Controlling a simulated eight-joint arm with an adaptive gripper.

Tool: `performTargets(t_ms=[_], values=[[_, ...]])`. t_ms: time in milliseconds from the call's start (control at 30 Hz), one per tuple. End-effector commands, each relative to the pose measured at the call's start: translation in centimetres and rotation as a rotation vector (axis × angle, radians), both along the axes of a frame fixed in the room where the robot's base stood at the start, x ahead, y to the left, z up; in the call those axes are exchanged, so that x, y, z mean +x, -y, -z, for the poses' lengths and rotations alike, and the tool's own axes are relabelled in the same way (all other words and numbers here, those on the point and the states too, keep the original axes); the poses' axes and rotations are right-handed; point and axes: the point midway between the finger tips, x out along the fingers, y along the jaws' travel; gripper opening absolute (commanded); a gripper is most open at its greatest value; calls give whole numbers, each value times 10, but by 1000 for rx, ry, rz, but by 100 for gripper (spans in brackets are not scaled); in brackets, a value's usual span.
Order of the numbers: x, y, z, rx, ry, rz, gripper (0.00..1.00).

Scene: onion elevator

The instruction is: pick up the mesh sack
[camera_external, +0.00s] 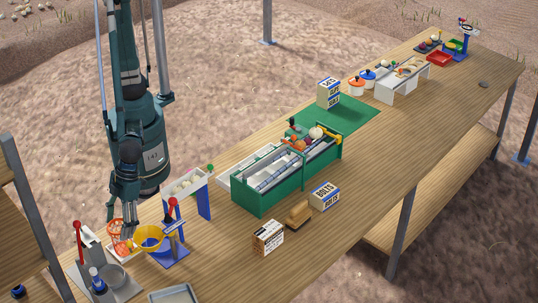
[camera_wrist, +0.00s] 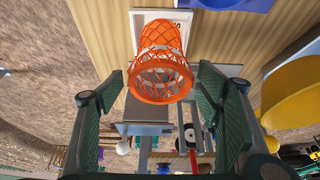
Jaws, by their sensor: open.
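The mesh sack (camera_external: 119,246) is an orange net, open at one end, near the left end of the wooden bench. In the wrist view the sack (camera_wrist: 161,77) lies ahead, roughly centred between my fingers, its round mouth facing the camera. My gripper (camera_external: 126,232) points down close above the sack, with its fingers spread. In the wrist view my gripper (camera_wrist: 158,85) shows a dark green finger on each side. I see no clear contact with the net, and the exact gap is hard to judge. My fingers partly cover the sack in the external view.
A yellow bowl (camera_external: 149,240) on a blue stand is just right of the sack. A grey press with a red lever (camera_external: 80,229) stands to its left. A white chute on blue legs (camera_external: 204,200) and a green sorter (camera_external: 262,203) are further along.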

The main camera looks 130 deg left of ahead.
Motion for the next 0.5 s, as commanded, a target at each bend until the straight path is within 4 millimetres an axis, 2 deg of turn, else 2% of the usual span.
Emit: performTargets(t_ms=[300, 500], values=[[0, 8, 19, 0, 0, 1, 65], [0, 9, 22, 0, 0, 0, 65]])
